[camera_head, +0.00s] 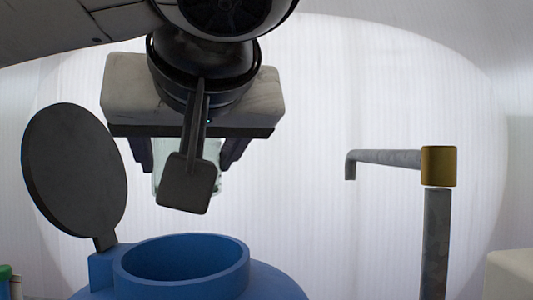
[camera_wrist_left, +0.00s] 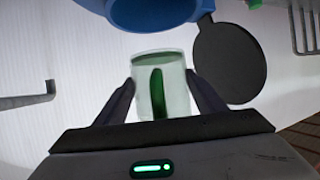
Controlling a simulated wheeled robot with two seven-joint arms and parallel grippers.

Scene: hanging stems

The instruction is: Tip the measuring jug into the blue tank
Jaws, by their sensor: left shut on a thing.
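The measuring jug (camera_head: 217,178) is clear with a green tint. In the left wrist view the jug (camera_wrist_left: 174,92) shows a dark green upright strip and sits between both fingers. My left gripper (camera_head: 187,165) is shut on it and holds it above the blue tank (camera_head: 245,262), apart from the rim. The tank's round mouth is open, and its dark lid (camera_head: 74,165) stands up at the left. The tank (camera_wrist_left: 150,10) also shows at the top of the left wrist view. A dark grey paddle-shaped part hides much of the jug in the head view. My right gripper is out of view.
A grey post (camera_head: 436,240) with a brass-coloured joint (camera_head: 438,166) and a spout (camera_head: 385,158) pointing left stands right of the tank. A green-topped thing (camera_head: 5,275) is at the lower left edge. The space between tank and post is clear.

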